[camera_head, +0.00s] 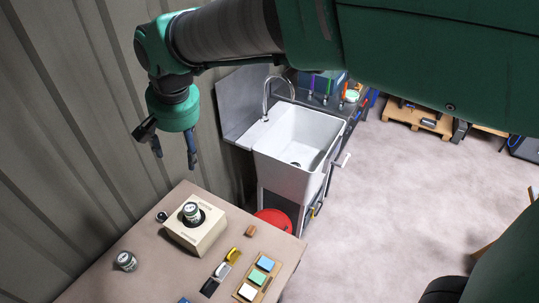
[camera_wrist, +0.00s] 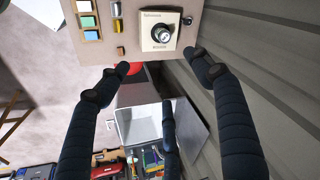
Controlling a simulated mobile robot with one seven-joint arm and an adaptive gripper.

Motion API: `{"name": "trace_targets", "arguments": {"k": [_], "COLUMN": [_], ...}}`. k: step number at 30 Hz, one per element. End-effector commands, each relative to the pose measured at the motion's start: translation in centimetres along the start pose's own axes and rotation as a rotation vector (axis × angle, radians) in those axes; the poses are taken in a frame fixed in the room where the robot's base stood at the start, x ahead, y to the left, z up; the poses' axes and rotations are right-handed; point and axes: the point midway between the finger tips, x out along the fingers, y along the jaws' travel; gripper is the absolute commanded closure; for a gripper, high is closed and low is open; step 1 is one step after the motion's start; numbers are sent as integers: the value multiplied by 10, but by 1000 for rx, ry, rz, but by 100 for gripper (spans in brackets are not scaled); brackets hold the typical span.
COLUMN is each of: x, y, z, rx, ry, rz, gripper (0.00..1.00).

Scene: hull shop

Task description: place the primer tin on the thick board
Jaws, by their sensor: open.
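A second tin (camera_head: 126,261) stands on the table to the left, apart from the block. I cannot read which tin is the primer. My gripper (camera_head: 175,158) is open and empty, above and behind the block, touching nothing.
A rack of coloured blocks (camera_head: 245,291), yellow, grey and black pieces, and a small brown block (camera_head: 251,231) lie right of the board. A black round object (camera_head: 161,217) lies beside it. A white sink (camera_head: 290,150) stands beyond the table. A ribbed wall (camera_head: 60,130) runs along the left.

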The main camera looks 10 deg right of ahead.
Motion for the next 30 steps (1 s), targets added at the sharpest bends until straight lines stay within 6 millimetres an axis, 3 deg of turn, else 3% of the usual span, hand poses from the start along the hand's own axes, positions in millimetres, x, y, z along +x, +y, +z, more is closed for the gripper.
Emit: {"name": "trace_targets", "arguments": {"k": [3,15,24,30], "x": [-20,-67,-83,-85], "y": [41,154,221,256], "z": [11,71,131,174], "rx": [3,-7,-16,-23], "ry": [27,110,169,203], "rz": [4,35,73,105], "gripper": [34,34,34,34]}}
